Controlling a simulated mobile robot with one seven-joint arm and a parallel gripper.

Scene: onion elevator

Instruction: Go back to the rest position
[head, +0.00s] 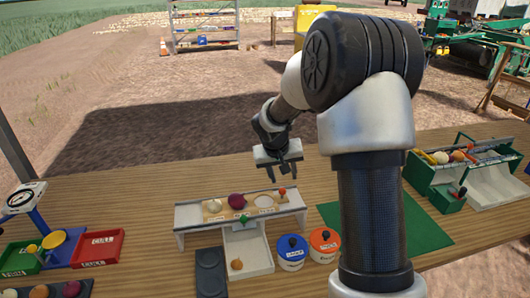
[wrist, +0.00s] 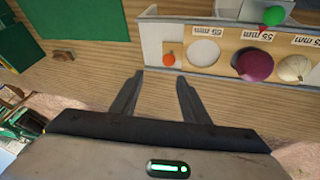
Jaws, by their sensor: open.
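My gripper (head: 284,180) hangs in the air above the back edge of the grading stand (head: 187,219), pointing down. Its two fingers are apart with nothing between them; the wrist view also shows the gripper (wrist: 160,76) open and empty. The stand holds a pale onion (head: 214,205) and a red onion (head: 237,201) on a wooden strip, beside a round pale spot (head: 264,201). The wrist view shows the red onion (wrist: 255,64) and pale onion (wrist: 294,68) near "55 mm" labels. An orange-red knob (wrist: 169,60) is close to the fingertips in that picture.
A small onion (head: 237,265) lies in the chute below. Blue-lidded (head: 291,247) and orange-lidded (head: 324,240) tubs stand right of it. A scale (head: 27,198) and red tray (head: 98,247) are left; a green-sided machine (head: 465,170) is right. The table's back left is clear.

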